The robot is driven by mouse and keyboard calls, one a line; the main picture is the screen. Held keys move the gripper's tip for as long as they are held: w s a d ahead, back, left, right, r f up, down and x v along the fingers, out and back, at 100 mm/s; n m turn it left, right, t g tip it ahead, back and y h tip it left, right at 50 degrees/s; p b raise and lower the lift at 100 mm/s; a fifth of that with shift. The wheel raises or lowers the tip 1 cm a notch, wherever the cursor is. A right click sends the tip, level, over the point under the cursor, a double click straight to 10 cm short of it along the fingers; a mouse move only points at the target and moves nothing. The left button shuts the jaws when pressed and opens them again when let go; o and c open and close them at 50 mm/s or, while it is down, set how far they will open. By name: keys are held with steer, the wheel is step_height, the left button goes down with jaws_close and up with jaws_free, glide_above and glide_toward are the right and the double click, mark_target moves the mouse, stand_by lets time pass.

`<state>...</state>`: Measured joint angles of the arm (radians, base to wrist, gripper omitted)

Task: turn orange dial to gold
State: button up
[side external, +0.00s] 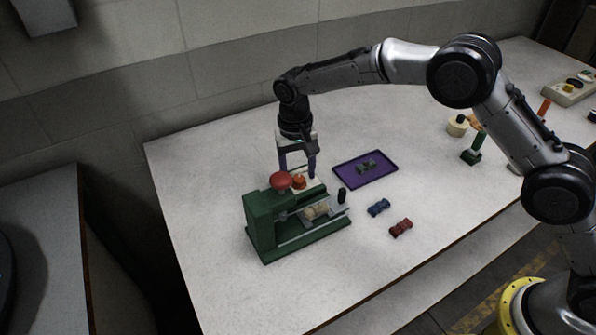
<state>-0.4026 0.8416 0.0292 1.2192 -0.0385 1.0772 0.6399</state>
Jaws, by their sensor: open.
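The orange dial (299,181) is small and sits on top of the green hat press (261,226), just right of the press's red knob (281,181). My gripper (298,174) points down at the dial. Its fingers are apart, one on the left behind the red knob and one on the right of the dial. I cannot tell whether either finger touches the dial. A gold mark near the dial is too small to make out.
A purple tray (391,160) with small dark green parts lies right of the press. A blue piece (379,207) and a red piece (401,228) lie in front of it. A black peg (342,195) is close by the press. More objects stand at the far right.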

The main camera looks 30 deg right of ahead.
steer(key=shift+f, duration=0.1)
jaws_close()
stand_by(0.3)
steer(key=shift+n, duration=0.5)
steer(key=n, duration=0.3)
steer(key=shift+a, duration=0.1)
steer(key=n, duration=0.3)
steer(key=shift+n, duration=0.3)
steer(key=n, duration=0.6)
steer(key=shift+s+a, duration=0.15)
steer(key=shift+n+t, duration=0.3)
